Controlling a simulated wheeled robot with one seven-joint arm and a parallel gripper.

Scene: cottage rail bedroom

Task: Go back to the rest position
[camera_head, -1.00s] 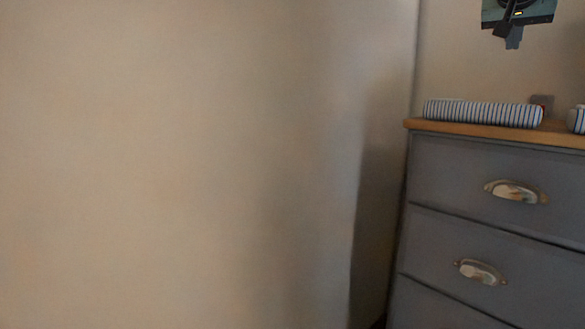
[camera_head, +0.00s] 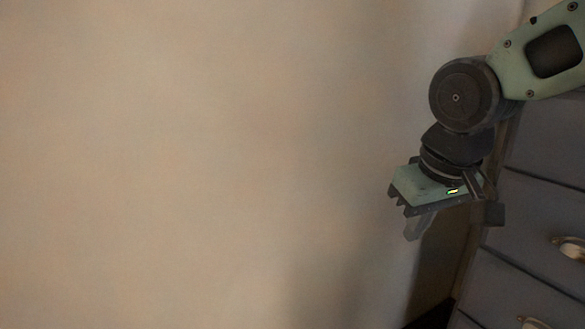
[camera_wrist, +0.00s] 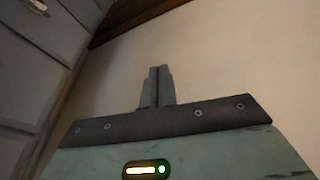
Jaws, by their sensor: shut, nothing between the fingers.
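My gripper (camera_head: 412,232) hangs at the right of the head view, in front of the wall and to the left of the dresser. Its fingers point downward and hold nothing. In the wrist view the two fingers (camera_wrist: 157,76) stand together in the middle, shut, with no object between them.
A grey dresser (camera_head: 535,205) with cup-shaped metal handles stands at the right edge of the head view, close to my arm. It also shows at the left of the wrist view (camera_wrist: 45,75). A bare beige wall (camera_head: 190,160) fills the left and middle.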

